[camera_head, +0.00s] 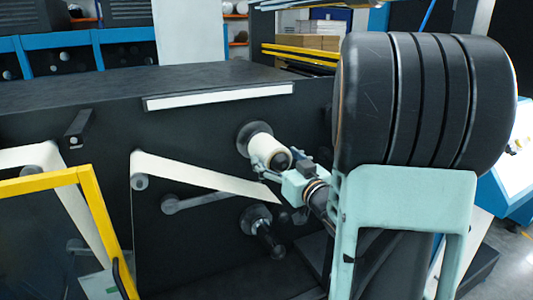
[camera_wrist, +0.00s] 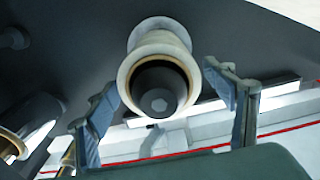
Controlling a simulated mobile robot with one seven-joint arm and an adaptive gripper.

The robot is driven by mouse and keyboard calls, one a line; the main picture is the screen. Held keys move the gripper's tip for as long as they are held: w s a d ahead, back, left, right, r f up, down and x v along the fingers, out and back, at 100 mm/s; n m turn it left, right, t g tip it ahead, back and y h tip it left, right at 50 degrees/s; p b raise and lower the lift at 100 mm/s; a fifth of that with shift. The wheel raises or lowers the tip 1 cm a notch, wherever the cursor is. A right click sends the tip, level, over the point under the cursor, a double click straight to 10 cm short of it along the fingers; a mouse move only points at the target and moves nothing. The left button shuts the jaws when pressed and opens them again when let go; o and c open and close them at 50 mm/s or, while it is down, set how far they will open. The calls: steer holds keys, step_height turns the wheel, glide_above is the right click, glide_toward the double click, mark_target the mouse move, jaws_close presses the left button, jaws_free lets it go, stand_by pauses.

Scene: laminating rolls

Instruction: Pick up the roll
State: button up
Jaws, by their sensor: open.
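A cream-white roll (camera_head: 264,145) sits on a spindle that sticks out of the dark machine panel in the head view. In the wrist view the roll (camera_wrist: 157,45) shows end-on, with a dark core and spindle end in its middle. My gripper (camera_head: 272,165) is at the roll's near end in the head view. In the wrist view my gripper (camera_wrist: 165,95) is open, with one finger on each side of the roll. A gap shows between each finger and the roll in that view. Part of the roll's near end is hidden behind the gripper in the head view.
A lower empty-looking spindle (camera_head: 262,228) sticks out below the roll. A white web (camera_head: 205,180) runs over rollers to the left. A yellow-framed guard (camera_head: 85,185) stands at front left. The dark machine panel (camera_head: 190,120) lies close behind the roll.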

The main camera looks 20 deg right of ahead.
steer(key=w, duration=0.3)
steer(key=shift+w, duration=0.15)
steer(key=shift+a, duration=0.1)
steer(key=shift+c, duration=0.3)
steer(key=shift+r, duration=0.1)
steer(key=c, duration=1.5)
steer(key=shift+o, duration=0.2)
